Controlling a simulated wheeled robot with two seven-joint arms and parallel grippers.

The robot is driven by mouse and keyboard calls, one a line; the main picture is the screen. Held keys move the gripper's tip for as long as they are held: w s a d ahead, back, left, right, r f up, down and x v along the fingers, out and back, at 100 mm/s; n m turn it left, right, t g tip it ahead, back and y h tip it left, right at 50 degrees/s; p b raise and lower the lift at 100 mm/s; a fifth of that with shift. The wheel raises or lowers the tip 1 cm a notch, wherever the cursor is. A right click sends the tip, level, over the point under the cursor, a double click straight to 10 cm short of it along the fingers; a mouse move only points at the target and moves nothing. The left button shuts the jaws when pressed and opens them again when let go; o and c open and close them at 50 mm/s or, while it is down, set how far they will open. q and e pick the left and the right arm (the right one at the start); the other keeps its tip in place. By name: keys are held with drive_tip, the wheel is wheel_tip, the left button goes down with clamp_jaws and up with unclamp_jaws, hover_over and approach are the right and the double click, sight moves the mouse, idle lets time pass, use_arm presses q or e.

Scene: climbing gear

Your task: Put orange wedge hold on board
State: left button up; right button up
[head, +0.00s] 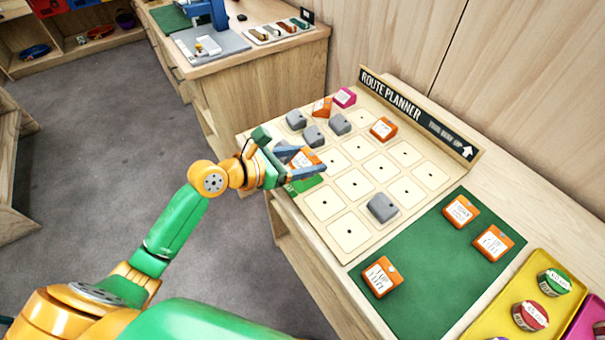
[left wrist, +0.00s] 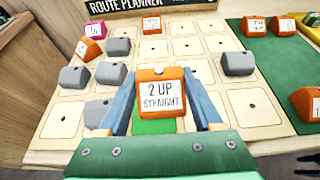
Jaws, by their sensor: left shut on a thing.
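My left gripper (head: 308,163) is shut on an orange wedge hold (left wrist: 162,97) labelled "2 UP STRAIGHT". The wedge also shows between the fingers in the head view (head: 301,158). It is upright over the left part of the pale route planner board (head: 327,204). A green cell (head: 304,184) lies just below and in front of it, partly hidden by the gripper. I cannot tell whether the wedge touches the board. Other orange wedges sit on the board, at its far left (head: 322,107) and upper middle (head: 384,129). My right gripper is not in view.
Several grey holds (head: 382,207) stand on the board, one close to the left finger in the wrist view (left wrist: 96,113). A pink wedge (head: 344,97) is at the back. A green mat (head: 430,280) at right bears three orange wedges. Several board cells are empty.

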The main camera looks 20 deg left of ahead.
sight(305, 161)
use_arm(q)
drive_tip(key=w+f, duration=0.1)
drive_tip(key=a+f+b, duration=0.1)
drive_tip(key=shift+w+f, duration=0.35)
drive_tip(key=shift+w, duration=0.05)
wheel_tip(305, 161, down, 3)
drive_tip(key=shift+r+b, duration=0.15)
drive_tip(key=shift+b, duration=0.2)
drive_tip(key=shift+f, duration=0.2)
drive_tip(key=o, duration=1.4)
